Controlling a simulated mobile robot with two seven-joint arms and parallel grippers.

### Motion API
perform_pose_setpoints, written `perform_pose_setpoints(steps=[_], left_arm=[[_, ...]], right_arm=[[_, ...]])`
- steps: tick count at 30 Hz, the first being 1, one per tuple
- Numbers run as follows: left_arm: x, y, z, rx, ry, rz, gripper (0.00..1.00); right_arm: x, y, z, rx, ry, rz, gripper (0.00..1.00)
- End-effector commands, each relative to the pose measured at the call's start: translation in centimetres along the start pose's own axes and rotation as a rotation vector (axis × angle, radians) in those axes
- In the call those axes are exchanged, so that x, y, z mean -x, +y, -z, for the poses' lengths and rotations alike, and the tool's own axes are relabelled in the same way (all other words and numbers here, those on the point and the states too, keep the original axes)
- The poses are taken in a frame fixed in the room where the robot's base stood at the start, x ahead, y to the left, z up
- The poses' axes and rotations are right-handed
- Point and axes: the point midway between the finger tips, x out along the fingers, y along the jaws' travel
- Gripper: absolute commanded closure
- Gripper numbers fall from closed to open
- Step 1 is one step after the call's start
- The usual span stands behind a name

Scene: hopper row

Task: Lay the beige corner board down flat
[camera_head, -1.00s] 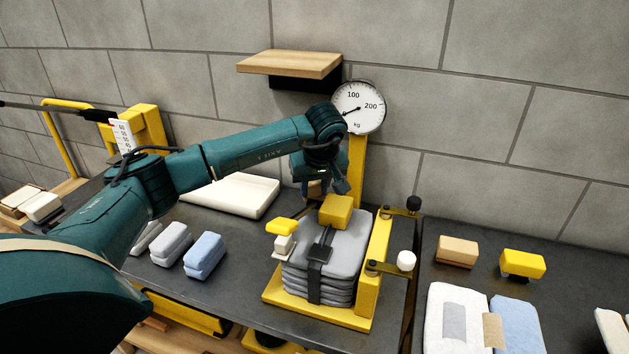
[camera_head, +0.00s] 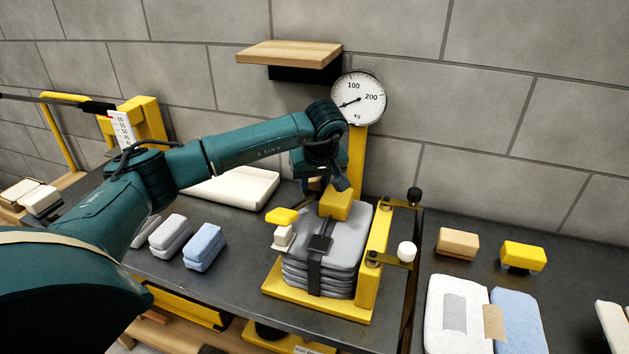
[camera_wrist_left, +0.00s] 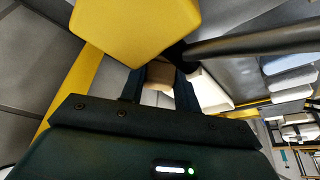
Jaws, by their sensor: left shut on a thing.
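My left gripper (camera_head: 324,184) is behind the yellow block (camera_head: 335,204) on top of the strapped grey stack (camera_head: 343,239). In the left wrist view its two dark fingers (camera_wrist_left: 160,78) are shut on a beige piece (camera_wrist_left: 158,77), which looks like the beige corner board. Only a small part of this piece shows between the fingers, and I cannot tell its tilt. In the head view, a small brownish bit (camera_head: 314,185) shows below the wrist; the stack and gripper hide the rest. My right gripper is not in view.
The stack stands on a yellow scale frame (camera_head: 368,300) with a round dial (camera_head: 358,98). A wooden shelf (camera_head: 290,54) is above. A white tray (camera_head: 235,188) lies left, with grey and blue bundles (camera_head: 204,247) before it. A tan block (camera_head: 457,243) is on the right table.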

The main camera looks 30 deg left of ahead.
Motion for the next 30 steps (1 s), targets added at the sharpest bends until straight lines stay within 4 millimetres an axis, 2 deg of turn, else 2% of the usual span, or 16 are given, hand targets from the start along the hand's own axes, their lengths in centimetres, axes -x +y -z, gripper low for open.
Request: perform_pose_setpoints(steps=[1,2,11,21,26,30], left_arm=[[0.0,0.0,0.0,0.0,0.0,0.001,0.97],[0.0,0.0,0.0,0.0,0.0,0.001,0.67],[0.0,0.0,0.0,0.0,0.0,0.001,0.43],[0.0,0.0,0.0,0.0,0.0,0.001,0.43],[2.7,0.1,0.1,-0.001,0.003,-0.004,0.43],[6.0,0.1,0.1,-0.001,0.004,-0.004,0.43]], right_arm=[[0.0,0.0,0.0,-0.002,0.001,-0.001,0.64],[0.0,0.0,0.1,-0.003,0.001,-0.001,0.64],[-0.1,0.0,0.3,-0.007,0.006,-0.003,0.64],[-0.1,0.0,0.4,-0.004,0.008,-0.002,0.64],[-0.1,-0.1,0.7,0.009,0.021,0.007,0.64],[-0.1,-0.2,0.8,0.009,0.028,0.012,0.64]])
